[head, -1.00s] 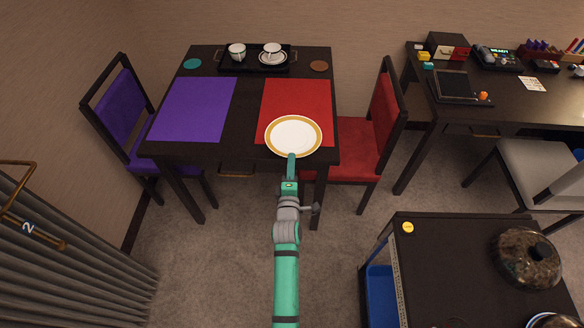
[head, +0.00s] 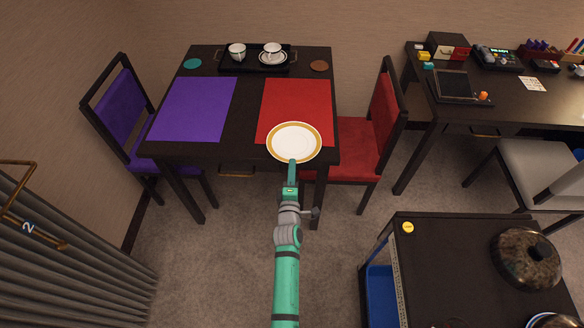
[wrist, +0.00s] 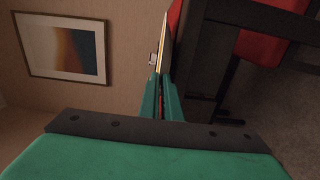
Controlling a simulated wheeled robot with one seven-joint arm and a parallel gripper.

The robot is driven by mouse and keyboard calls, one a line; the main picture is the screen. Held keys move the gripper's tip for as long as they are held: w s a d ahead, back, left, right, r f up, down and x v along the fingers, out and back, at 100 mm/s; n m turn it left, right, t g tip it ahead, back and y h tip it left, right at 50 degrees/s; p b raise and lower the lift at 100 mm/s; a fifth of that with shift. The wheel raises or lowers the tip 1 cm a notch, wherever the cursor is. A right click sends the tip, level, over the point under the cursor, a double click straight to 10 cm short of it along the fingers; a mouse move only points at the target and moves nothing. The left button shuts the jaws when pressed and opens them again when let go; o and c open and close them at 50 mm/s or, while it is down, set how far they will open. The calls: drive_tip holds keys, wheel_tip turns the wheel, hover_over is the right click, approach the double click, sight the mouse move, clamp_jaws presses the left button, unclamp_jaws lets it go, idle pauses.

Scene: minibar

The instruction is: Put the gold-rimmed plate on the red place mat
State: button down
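The gold-rimmed plate (head: 294,141) is white with a gold band. In the head view it overlaps the near edge of the red place mat (head: 296,100) and the table's front edge. My gripper (head: 292,165) is at the plate's near rim, with the arm reaching in from below. In the wrist view the green fingers (wrist: 163,98) are close together on the plate's edge (wrist: 161,45), which shows as a thin line. Whether the plate touches the mat or hangs above it I cannot tell.
The purple place mat (head: 194,108) lies left on the table (head: 245,115). A black tray with cups (head: 256,68) stands at the back, between a teal coaster (head: 192,64) and a brown coaster (head: 319,66). A red chair (head: 372,135) is at the right side.

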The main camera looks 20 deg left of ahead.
drive_tip(key=shift+f, duration=0.15)
drive_tip(key=c, duration=2)
unclamp_jaws()
drive_tip(key=shift+f, duration=0.1)
drive_tip(key=shift+a+r, duration=0.1)
drive_tip(key=shift+r, duration=0.15)
drive_tip(key=s+d+m+h, duration=0.1)
drive_tip(key=s+d+m, duration=0.25)
drive_tip(key=s, duration=0.65)
drive_tip(key=s+d+m+h, duration=0.1)
drive_tip(key=s+d+m, duration=0.3)
drive_tip(key=s, duration=0.5)
drive_tip(key=s+d+m, duration=0.2)
drive_tip(key=s+d, duration=0.4)
drive_tip(key=s, duration=0.4)
drive_tip(key=s+d+r+m+h, duration=0.1)
drive_tip(key=s+d+r+m, duration=0.1)
drive_tip(key=s+r+m, duration=0.1)
drive_tip(key=s+d+r+m+g+h, duration=0.1)
drive_tip(key=s+d+r+m, duration=0.1)
drive_tip(key=s, duration=0.6)
drive_tip(key=s+d+r+m+h, duration=0.1)
drive_tip(key=s+d+r+m, duration=0.1)
drive_tip(key=s+r+m, duration=0.2)
drive_tip(key=shift+s+d+r+m+g, duration=0.1)
drive_tip(key=shift+s+m+g, duration=0.2)
drive_tip(key=shift+m, duration=0.4)
drive_tip(key=shift+s+d+m+g, duration=0.1)
drive_tip(key=shift+s+m, duration=0.25)
drive_tip(key=shift+m, duration=0.3)
